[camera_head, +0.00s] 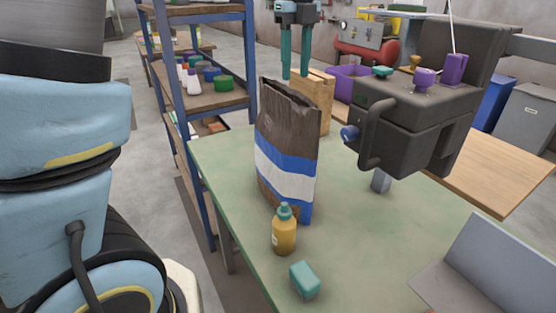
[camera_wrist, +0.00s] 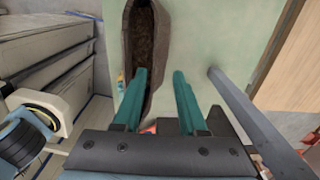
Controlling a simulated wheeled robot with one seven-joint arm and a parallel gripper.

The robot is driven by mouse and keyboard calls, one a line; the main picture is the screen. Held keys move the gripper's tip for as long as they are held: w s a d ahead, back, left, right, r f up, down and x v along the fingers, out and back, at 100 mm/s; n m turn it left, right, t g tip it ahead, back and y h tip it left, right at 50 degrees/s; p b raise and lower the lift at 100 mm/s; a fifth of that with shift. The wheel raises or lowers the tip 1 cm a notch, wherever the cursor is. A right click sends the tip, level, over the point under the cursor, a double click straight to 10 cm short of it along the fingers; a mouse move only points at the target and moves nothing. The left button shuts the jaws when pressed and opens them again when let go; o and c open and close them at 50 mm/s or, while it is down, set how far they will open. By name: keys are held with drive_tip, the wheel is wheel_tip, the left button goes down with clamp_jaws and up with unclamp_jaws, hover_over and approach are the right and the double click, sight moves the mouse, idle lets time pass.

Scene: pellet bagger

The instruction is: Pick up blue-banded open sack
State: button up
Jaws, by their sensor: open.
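The blue-banded open sack (camera_head: 283,135) stands upright on the green table (camera_head: 365,235). It is brown with blue and white bands, and its ragged mouth faces up. My gripper (camera_head: 296,77) points down with teal fingers spread and empty, just above the sack's top edge. In the wrist view, the sack's open mouth (camera_wrist: 147,35) shows dark, loose contents. There, my gripper (camera_wrist: 160,71) has its left finger across the mouth and its right finger outside the sack's right side. I cannot tell whether either finger touches the sack.
A yellow bottle (camera_head: 284,234) and a teal block (camera_head: 304,280) stand in front of the sack. A wooden box (camera_head: 318,98) is close behind it. A dark machine (camera_head: 420,115) with a handle is at right. A blue-framed shelf (camera_head: 250,60) is at left.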

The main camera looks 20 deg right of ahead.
wheel_tip(320, 180, down, 8)
drive_tip(key=shift+s+a+f+p, duration=0.1)
drive_tip(key=shift+a+f+p, duration=0.05)
drive_tip(key=shift+p, duration=1.05)
drive_tip(key=shift+c, duration=0.3)
clamp_jaws()
idle(0.3)
